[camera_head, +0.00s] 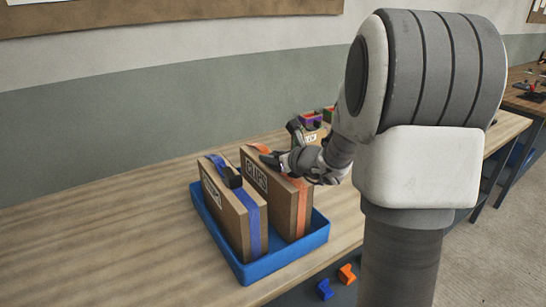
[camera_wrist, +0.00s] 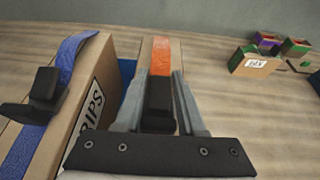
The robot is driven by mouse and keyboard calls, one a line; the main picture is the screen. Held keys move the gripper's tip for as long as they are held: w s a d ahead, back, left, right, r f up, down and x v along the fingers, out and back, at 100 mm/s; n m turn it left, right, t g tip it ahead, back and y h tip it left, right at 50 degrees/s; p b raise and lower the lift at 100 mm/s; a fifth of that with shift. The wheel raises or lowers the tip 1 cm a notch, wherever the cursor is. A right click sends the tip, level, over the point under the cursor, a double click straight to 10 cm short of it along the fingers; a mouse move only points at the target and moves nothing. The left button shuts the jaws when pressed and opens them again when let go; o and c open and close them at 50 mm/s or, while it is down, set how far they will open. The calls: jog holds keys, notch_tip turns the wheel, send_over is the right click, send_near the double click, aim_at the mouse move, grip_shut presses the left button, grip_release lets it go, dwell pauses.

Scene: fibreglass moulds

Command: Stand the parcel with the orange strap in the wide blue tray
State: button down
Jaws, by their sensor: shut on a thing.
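The parcel with the orange strap (camera_head: 285,192) is upright within the wide blue tray (camera_head: 284,260); I cannot tell whether its base touches the tray floor. It is a brown box with a printed label. My gripper (camera_head: 280,162) reaches in from the right at its top. In the wrist view, my gripper (camera_wrist: 158,98) is shut on the dark handle (camera_wrist: 159,93) over the orange strap (camera_wrist: 163,56). Much of this parcel is hidden by the fingers there.
A parcel with a blue strap (camera_head: 229,215) and black handle stands in the tray's left part, beside the orange-strapped one with a narrow gap. Small coloured boxes (camera_wrist: 268,45) stand farther back right. Blue (camera_head: 325,289) and orange (camera_head: 347,274) pieces lie below the table edge. Table left is clear.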

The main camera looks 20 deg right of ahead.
jog(key=c, duration=0.5)
grip_release()
jog(key=shift+s+r+p, duration=0.1)
jog(key=shift+r+p, duration=0.1)
jog(key=shift+p, duration=0.1)
notch_tip(320, 180, up, 4)
jog(key=p, duration=0.2)
send_over(298, 184)
jog(key=shift+r, duration=0.2)
